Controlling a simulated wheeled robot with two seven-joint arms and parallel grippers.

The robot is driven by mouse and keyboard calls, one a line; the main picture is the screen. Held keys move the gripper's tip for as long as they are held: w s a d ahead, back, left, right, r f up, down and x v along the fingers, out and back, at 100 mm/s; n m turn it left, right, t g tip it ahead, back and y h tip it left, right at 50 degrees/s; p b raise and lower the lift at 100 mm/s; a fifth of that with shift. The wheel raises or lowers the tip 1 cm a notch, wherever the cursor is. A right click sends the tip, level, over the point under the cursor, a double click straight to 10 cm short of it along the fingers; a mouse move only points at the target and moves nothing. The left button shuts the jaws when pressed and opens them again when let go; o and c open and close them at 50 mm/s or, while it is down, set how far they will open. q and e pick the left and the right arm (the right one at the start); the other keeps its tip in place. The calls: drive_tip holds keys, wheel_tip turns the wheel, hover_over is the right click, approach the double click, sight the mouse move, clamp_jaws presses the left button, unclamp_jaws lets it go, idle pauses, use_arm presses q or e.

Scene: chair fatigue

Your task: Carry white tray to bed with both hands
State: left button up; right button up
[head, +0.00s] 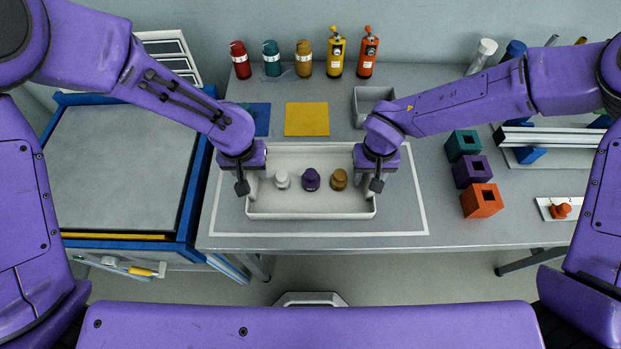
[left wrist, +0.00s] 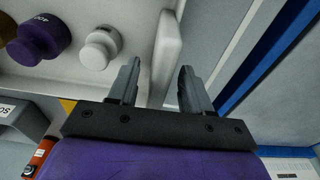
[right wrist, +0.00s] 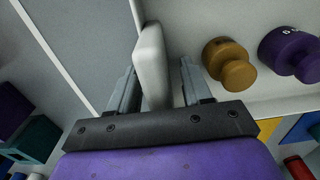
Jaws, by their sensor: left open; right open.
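The white tray (head: 310,212) lies on the grey table inside a white outline. It holds a white weight (head: 282,180), a purple weight (head: 311,180) and an ochre weight (head: 340,179). My left gripper (head: 242,187) is open at the tray's left end; in the left wrist view the tray's end wall (left wrist: 166,55) stands between its fingers. My right gripper (head: 376,185) is open at the right end; in the right wrist view the other end wall (right wrist: 152,60) sits between its fingers. A blue-framed grey flat surface (head: 120,160) at left may be the bed.
Several coloured bottles (head: 335,52) stand along the back. A yellow mat (head: 307,119) and a grey bin (head: 372,101) lie behind the tray. Teal, purple and orange blocks (head: 481,200) stand to the right. An orange knob (head: 560,210) sits on a white plate at far right.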

use_arm(q)
drive_tip(key=shift+f, duration=0.4)
use_arm(e)
drive_tip(key=shift+f, duration=0.4)
use_arm(q)
clamp_jaws()
use_arm(e)
clamp_jaws()
use_arm(q)
drive_tip(key=shift+r, duration=0.1)
use_arm(e)
drive_tip(key=shift+r, duration=0.1)
